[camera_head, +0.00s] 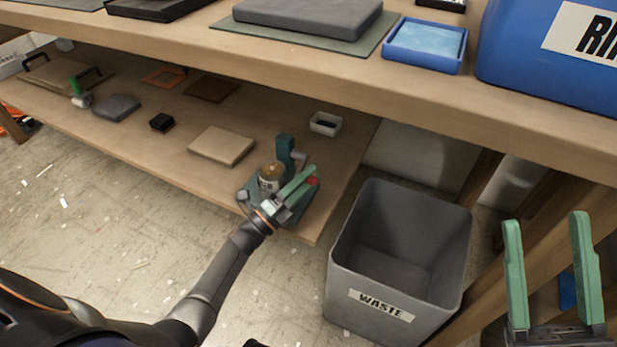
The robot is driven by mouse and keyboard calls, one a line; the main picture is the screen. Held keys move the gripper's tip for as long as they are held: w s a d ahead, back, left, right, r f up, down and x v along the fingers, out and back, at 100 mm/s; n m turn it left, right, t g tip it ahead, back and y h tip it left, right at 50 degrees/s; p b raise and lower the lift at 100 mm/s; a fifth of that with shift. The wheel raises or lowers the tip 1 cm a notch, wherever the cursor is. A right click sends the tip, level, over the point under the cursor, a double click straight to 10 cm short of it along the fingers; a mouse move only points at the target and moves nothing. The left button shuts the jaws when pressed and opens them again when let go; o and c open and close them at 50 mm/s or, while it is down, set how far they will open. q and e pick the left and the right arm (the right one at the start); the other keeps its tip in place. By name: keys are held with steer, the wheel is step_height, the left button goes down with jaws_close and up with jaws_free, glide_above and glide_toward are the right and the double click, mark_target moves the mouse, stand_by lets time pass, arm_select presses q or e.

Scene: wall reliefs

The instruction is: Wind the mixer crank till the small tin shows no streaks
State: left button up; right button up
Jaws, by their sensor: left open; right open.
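The mixer (285,150) stands near the right end of the lower shelf, with a teal upright post and a base plate. A small tin (270,175) with a brownish top and a label sits on it. My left gripper (308,176) is open, reaching over the front right of the mixer, with its green fingers beside a small red part (313,182). The crank itself is largely hidden by the gripper, and I cannot tell whether the fingers touch it. Streaks in the tin are too small to make out. My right gripper (547,225) is open and empty at the lower right.
A grey waste bin (345,240) stands on the floor right of the shelf end. The upper tabletop (300,59) overhangs the lower shelf (270,128). A blue bin (510,50) stands above right.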

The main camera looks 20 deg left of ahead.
arm_select(q)
steer(key=p+v, duration=0.1)
steer(key=v, duration=1.1)
steer(key=shift+s+p, duration=0.2)
steer(key=shift+p, duration=0.1)
